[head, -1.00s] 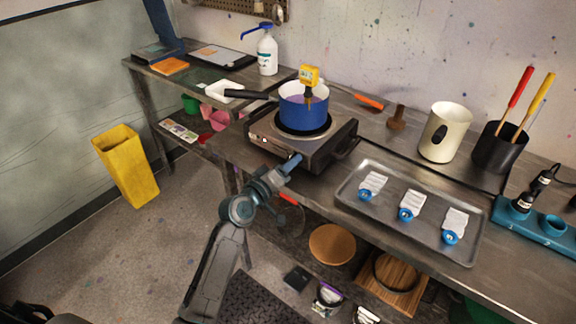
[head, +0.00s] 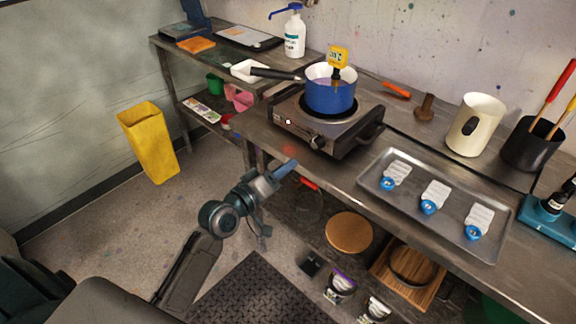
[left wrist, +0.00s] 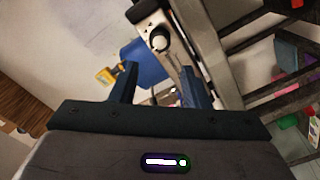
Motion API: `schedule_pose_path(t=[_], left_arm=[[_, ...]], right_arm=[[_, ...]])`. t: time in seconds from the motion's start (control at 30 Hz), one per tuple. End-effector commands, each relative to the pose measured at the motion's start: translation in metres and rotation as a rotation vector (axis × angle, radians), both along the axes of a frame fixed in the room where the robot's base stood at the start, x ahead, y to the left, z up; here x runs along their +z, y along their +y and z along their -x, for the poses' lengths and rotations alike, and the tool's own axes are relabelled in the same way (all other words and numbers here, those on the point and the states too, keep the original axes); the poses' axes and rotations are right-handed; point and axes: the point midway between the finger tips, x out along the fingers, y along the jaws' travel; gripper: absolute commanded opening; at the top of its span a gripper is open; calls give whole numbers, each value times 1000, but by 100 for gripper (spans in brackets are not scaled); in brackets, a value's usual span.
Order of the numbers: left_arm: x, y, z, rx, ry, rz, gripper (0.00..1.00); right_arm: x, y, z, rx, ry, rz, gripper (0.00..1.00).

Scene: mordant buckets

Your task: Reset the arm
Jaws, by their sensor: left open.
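My left gripper (head: 276,174) is in front of the bench's front edge, below and to the left of the hot plate (head: 322,128). It is open and apart from the stove. In the left wrist view my two fingers (left wrist: 160,85) stand apart with nothing held between them. The blue pot (head: 330,97), with a yellow thermometer (head: 338,57) at its rim, stands on the hot plate. The pot also shows beyond my fingers in the left wrist view (left wrist: 150,65). My right gripper is not in view.
A metal tray (head: 370,185) with several blue-capped packets lies on the bench to the right. A cream canister (head: 475,125) and black utensil pot (head: 527,146) stand behind it. A lower shelf holds wooden pieces (head: 349,232). A yellow bin (head: 149,142) stands on open floor at left.

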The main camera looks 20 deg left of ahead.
Motion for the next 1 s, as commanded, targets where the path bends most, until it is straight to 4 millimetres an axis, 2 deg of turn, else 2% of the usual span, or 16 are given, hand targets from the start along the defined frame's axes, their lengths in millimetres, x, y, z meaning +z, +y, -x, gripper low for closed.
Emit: schedule_pose_path(t=[0.4,0.47,0.53,0.57,0.67,0.7,0.77,0.8,0.87,0.9,0.97,1.0], left_arm=[[-1,0,0,1,1,-1,42],[-7,1,-1,6,11,-6,42],[-25,5,-4,19,38,-23,42],[-37,8,-6,29,56,-36,42],[-94,20,-10,66,142,-102,42],[-123,26,-9,82,185,-136,42],[-169,35,-5,102,253,-194,42],[-199,41,1,113,300,-233,42],[-244,49,12,123,367,-293,42],[-272,54,21,126,412,-333,42],[-315,61,39,125,480,-393,42],[-343,65,53,122,525,-433,42]], right_arm=[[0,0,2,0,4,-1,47],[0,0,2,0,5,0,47],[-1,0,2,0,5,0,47],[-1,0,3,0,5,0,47],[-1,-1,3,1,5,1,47],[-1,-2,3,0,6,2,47],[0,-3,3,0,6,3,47],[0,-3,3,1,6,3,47],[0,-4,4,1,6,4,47],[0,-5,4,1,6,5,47],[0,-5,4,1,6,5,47],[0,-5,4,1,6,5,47]])
